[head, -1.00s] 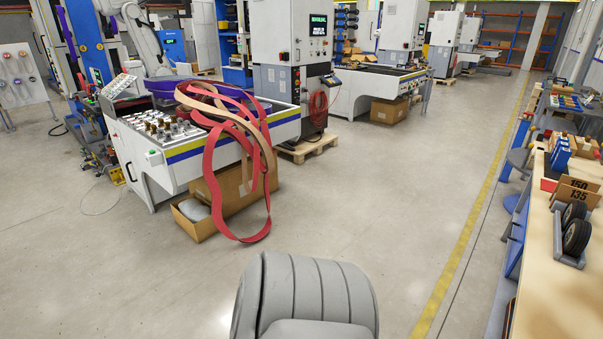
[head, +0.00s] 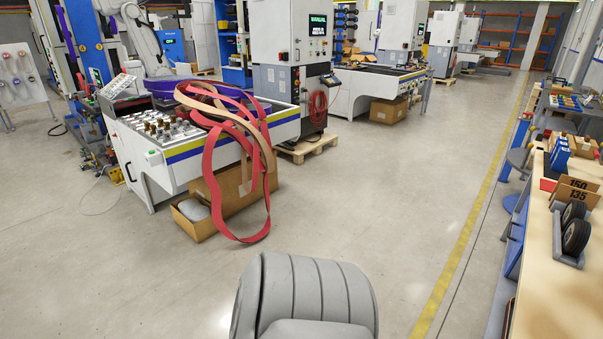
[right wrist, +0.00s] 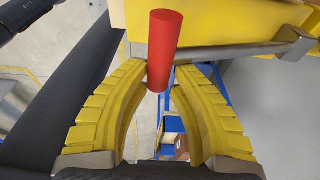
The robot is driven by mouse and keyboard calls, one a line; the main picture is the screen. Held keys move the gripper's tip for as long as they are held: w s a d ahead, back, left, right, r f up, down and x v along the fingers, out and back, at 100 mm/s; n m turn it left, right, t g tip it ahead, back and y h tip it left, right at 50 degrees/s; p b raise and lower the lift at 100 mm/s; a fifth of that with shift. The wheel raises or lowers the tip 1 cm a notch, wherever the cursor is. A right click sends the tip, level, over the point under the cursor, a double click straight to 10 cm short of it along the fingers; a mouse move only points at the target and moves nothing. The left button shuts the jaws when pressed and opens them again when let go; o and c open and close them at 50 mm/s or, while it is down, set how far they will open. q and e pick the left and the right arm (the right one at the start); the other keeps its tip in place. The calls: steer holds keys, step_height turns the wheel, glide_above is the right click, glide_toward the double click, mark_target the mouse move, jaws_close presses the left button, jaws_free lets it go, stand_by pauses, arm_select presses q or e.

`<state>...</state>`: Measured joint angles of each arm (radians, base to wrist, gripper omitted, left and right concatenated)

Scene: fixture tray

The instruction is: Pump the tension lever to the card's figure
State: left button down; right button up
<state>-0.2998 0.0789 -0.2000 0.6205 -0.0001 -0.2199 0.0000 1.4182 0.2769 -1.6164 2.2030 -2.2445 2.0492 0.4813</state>
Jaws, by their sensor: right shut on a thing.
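In the right wrist view, a red cylindrical handle (right wrist: 163,45) stands between the tips of my right gripper's yellow ribbed fingers (right wrist: 159,84). My right gripper is shut on it, with the fingers bowed outward. A grey metal bar (right wrist: 230,50) runs behind the handle; I cannot tell whether they join. In the head view, brown boards marked 150 and 135 (head: 574,190) stand on the workbench at the right. I cannot tell whether they are the card. Neither gripper shows in the head view.
A yellow beam (right wrist: 215,22) lies close above my right gripper. Two black wheels (head: 575,228) in a grey holder stand on the wooden bench (head: 550,290). A machine with red belts (head: 210,160) stands at the left.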

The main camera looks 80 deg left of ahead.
steer(key=shift+o, duration=0.3)
steer(key=shift+s+a+f, duration=0.1)
steer(key=shift+a+f, duration=0.1)
steer(key=shift+f, duration=1.4)
steer(key=shift+s+a+f, duration=0.1)
steer(key=shift+a+f, duration=0.05)
steer(key=shift+f, duration=1.45)
steer(key=shift+o, duration=0.4)
steer(key=shift+w+d+r, duration=0.1)
steer(key=shift+w+r, duration=0.05)
steer(key=shift+r, duration=0.85)
steer(key=shift+w+d+r, duration=0.1)
steer(key=shift+w+r, duration=0.05)
steer(key=shift+r, duration=0.85)
steer(key=shift+w+d+r, duration=0.1)
steer(key=shift+w+r, duration=0.05)
steer(key=shift+r, duration=1.15)
steer(key=shift+c, duration=0.4)
steer(key=o, duration=0.7)
steer(key=shift+a, duration=0.1)
steer(key=shift+s, duration=0.15)
steer(key=shift+r, duration=3.5)
